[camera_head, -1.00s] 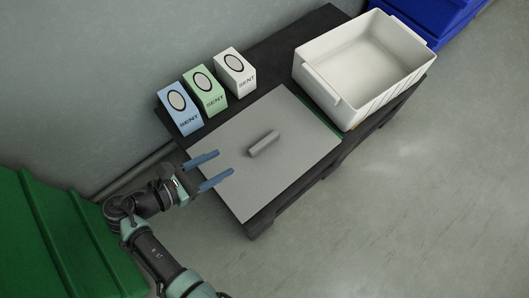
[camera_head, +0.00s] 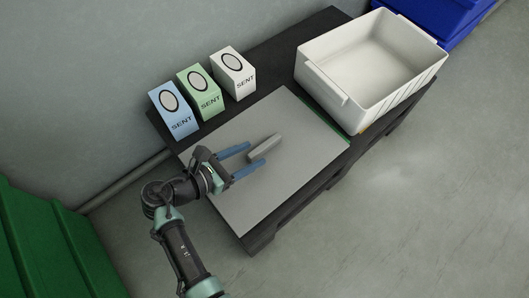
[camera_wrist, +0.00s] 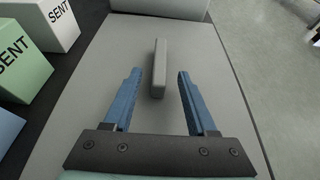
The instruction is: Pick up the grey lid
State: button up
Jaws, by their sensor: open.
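The grey lid (camera_head: 302,148) is a flat rectangular panel lying on a dark table, with a bar-shaped grey handle (camera_head: 265,147) raised near its middle. My gripper (camera_head: 255,154) is over the lid, its blue fingers open and pointing at the handle from the lower left. In the wrist view, the handle (camera_wrist: 159,60) stands upright in the picture, with its near end between the two open fingertips (camera_wrist: 159,73). There are visible gaps on both sides and nothing is gripped. I cannot tell the fingers' exact height over the lid.
Blue (camera_head: 173,111), green (camera_head: 200,92) and white (camera_head: 233,73) SENT boxes stand along the wall side of the table. A white bin (camera_head: 345,103) stands at the far right end. Green (camera_head: 45,255) and blue (camera_head: 425,22) containers are near. Floor at the right is clear.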

aim_at(264, 149)
jog(key=shift+b+x, duration=0.5)
jog(key=shift+x, duration=0.7)
jog(key=shift+r, duration=0.1)
jog(key=shift+c, duration=0.3)
grip_shut()
